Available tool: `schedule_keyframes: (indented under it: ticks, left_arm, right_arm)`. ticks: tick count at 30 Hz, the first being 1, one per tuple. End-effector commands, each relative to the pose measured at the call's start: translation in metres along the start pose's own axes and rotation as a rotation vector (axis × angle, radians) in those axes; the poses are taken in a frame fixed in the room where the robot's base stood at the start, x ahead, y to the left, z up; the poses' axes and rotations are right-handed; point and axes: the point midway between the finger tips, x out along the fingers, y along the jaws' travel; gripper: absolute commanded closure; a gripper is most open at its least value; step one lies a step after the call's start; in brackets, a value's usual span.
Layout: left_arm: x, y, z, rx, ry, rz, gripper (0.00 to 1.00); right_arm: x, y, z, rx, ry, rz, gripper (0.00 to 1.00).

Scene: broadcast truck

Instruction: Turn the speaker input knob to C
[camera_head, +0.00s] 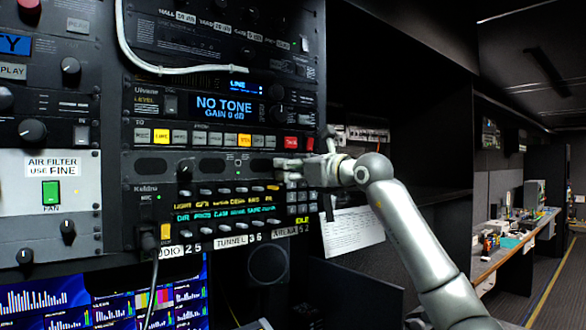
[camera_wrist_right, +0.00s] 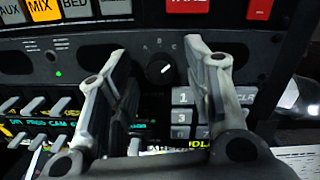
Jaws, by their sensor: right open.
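The speaker input knob (camera_wrist_right: 160,69) is a small round black knob in the right wrist view, on the dark rack panel with small letters around its top. A short white mark shows on its face, tilted to the upper right; which letter it points to is hard to tell. My right gripper (camera_wrist_right: 157,60) is open, its two grey fingers standing apart on either side of the knob, with no clear contact. In the head view my right gripper (camera_head: 283,170) reaches the panel's right part from the right and hides the knob. My left gripper is not in view.
A keypad (camera_wrist_right: 187,116) sits just below right of the knob. Lit buttons (camera_head: 161,136) line the row above, and rows of small switches (camera_head: 225,191) lie below. A paper sheet (camera_head: 352,232) hangs at right. A cable (camera_head: 153,285) hangs from the lower left panel.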

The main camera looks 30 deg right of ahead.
Motion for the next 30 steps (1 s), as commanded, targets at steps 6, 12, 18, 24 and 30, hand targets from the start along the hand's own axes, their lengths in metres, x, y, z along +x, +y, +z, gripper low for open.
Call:
schedule_keyframes:
  ticks: [6,12,18,24,30]
  left_arm:
    - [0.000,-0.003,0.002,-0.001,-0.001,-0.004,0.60]
    - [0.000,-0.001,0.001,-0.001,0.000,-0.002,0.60]
    - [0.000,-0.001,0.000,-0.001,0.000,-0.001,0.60]
    - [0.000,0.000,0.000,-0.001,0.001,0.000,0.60]
    - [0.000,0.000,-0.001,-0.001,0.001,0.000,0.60]
  right_arm:
    - [-0.003,0.000,-0.001,-0.002,0.001,0.000,0.55]
    - [-0.026,-0.001,-0.001,-0.005,0.000,-0.003,0.55]
    - [-0.066,-0.002,-0.001,-0.004,0.001,-0.004,0.55]
    - [-0.101,-0.001,-0.001,-0.003,0.001,-0.002,0.55]
    - [-0.118,0.000,-0.001,-0.001,0.001,0.000,0.55]
